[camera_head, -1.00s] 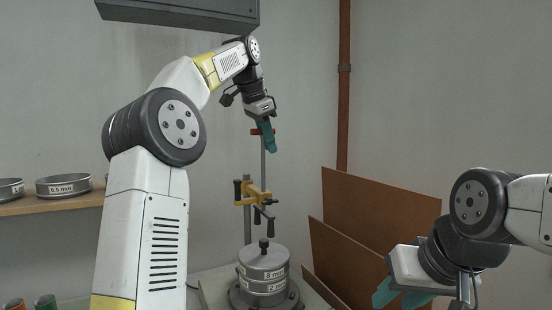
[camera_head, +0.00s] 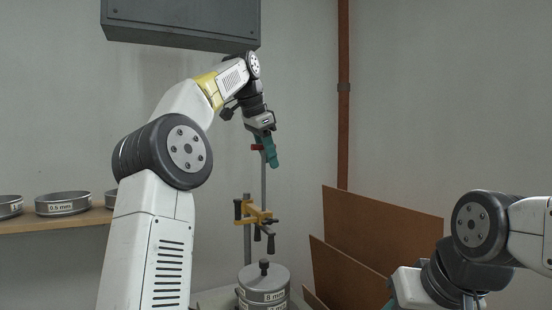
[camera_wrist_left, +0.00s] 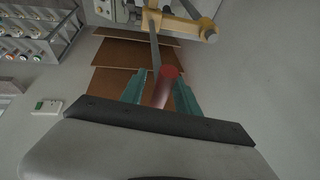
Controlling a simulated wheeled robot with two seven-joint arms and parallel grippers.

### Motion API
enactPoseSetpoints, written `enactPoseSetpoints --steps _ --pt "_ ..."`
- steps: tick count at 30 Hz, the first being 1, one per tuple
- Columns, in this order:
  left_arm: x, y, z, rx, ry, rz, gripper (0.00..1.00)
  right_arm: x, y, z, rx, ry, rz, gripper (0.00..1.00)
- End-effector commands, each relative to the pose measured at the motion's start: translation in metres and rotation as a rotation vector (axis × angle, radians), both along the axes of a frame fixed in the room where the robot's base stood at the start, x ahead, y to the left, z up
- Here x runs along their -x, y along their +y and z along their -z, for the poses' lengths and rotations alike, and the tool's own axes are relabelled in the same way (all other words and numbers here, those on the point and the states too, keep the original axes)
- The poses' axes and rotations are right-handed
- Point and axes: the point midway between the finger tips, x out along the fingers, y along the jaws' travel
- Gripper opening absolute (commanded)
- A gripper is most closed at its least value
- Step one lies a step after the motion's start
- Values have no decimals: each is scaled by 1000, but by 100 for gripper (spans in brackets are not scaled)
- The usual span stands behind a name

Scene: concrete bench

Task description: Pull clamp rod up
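The clamp rod (camera_head: 263,185) stands upright above the stack and carries a red handle (camera_head: 257,147) at its top. My left gripper (camera_head: 272,158) is at that handle, its teal fingers pointing down. In the left wrist view the red handle (camera_wrist_left: 166,86) lies between the two fingers, nearer the right one, with a gap showing on the left, so the gripper looks open around it. A yellow clamp bracket (camera_head: 256,214) with black knobs sits lower on the post. My right gripper is mostly below the picture edge; only a bit of teal finger (camera_head: 391,303) shows.
A round metal sieve stack (camera_head: 263,280) with a black top knob stands below the clamp. Brown boards (camera_head: 375,225) lean at the right. A grey box (camera_head: 180,22) hangs above my left arm. A shelf (camera_head: 60,222) with sieves is at left.

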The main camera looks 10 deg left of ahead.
Motion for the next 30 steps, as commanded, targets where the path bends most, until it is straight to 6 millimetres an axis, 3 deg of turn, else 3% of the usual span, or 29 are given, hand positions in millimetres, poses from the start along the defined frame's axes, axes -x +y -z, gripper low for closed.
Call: enactPoseSetpoints --steps 6,15,30 --pt "8 5 -22 1 -4 0 38 0 0 0 0 0 0 38" --pt "14 9 -39 0 -4 -1 38 0 0 0 0 0 0 38" --pt "45 28 -43 -2 -2 -4 38 0 0 0 0 0 0 38"
